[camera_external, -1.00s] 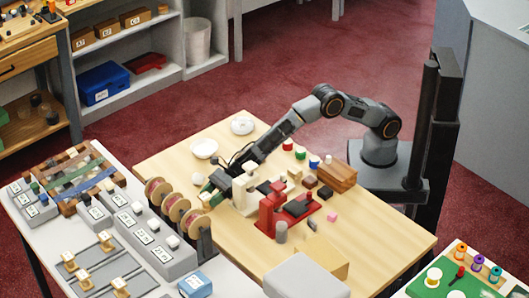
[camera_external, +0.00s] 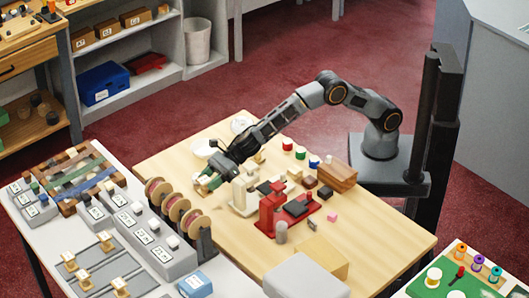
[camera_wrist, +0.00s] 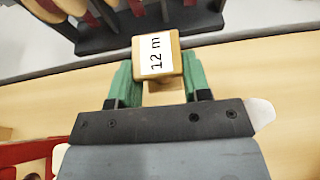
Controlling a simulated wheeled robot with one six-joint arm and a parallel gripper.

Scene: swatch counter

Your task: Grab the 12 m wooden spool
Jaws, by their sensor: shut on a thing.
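The wooden spool (camera_wrist: 153,72) has a white label reading "12 m". In the wrist view it sits between the green fingers of my gripper (camera_wrist: 158,80), which is shut on it. Only its labelled top and part of its lower body show. In the external view my gripper (camera_external: 208,183) is over the left part of the wooden table, just right of the rack of ribbon reels. The spool is too small and covered to make out clearly there.
The rack of reddish reels (camera_external: 178,210) stands close to my gripper, on the left. A red stand (camera_external: 268,215) and a cream stand (camera_external: 240,195) are to the right. Small coloured blocks and a wooden box (camera_external: 338,176) lie farther right. White bowls are at the back.

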